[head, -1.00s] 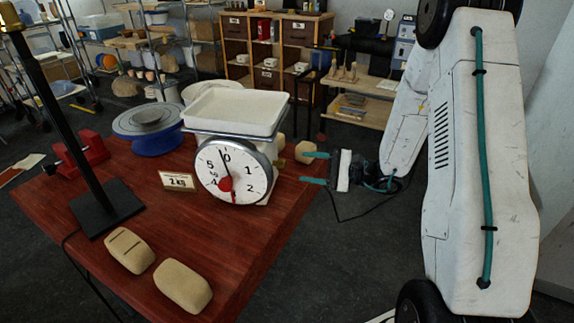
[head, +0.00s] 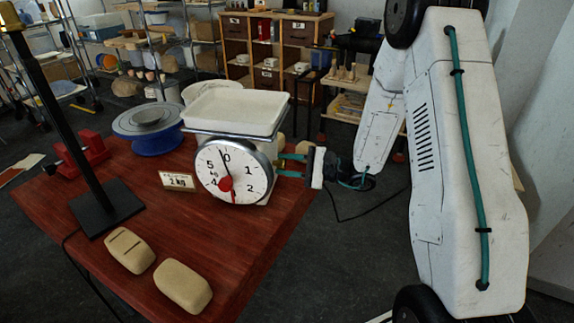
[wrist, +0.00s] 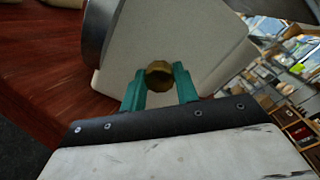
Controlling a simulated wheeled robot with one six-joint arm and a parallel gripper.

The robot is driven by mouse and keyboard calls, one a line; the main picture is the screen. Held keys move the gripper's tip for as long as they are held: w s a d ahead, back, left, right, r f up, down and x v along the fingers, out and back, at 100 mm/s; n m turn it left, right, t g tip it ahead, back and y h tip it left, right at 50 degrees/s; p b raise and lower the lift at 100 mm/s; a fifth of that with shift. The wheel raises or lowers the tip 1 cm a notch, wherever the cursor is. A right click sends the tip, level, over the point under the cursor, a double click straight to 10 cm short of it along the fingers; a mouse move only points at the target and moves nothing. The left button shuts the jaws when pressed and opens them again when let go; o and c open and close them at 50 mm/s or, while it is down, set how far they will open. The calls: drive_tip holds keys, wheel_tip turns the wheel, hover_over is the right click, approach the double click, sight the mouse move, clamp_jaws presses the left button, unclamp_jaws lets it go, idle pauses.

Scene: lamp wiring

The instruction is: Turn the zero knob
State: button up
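The white scale (head: 240,150) stands on the red-brown table with an empty-looking tray (head: 235,108) on top. Its round dial (head: 245,190) faces the head camera, with the pointer just left of the 0. In the wrist view, the brass zero knob (wrist: 158,74) sticks out of the scale's pale side wall (wrist: 205,40). In the head view I cannot make out the knob. My gripper (head: 286,164) is at the scale's right side. Its teal fingers (wrist: 160,86) are apart, one on each side of the knob, with small gaps that look clear of it.
A sign reading 2 kg (head: 177,181) stands left of the dial. Two tan loaf-shaped blocks (head: 183,287) lie at the front. A black stand (head: 108,208), a blue turntable (head: 155,142) and a red piece (head: 83,152) are at left. The table's right edge is below my gripper.

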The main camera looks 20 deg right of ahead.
drive_tip(key=shift+m, duration=0.3)
drive_tip(key=m, duration=0.3)
drive_tip(key=shift+m, duration=0.3)
drive_tip(key=m, duration=0.3)
drive_tip(key=shift+m, duration=0.4)
drive_tip(key=m, duration=0.4)
drive_tip(key=shift+m+t, duration=0.3)
drive_tip(key=shift+m, duration=1.7)
drive_tip(key=o, duration=1)
drive_tip(key=shift+c, duration=0.2)
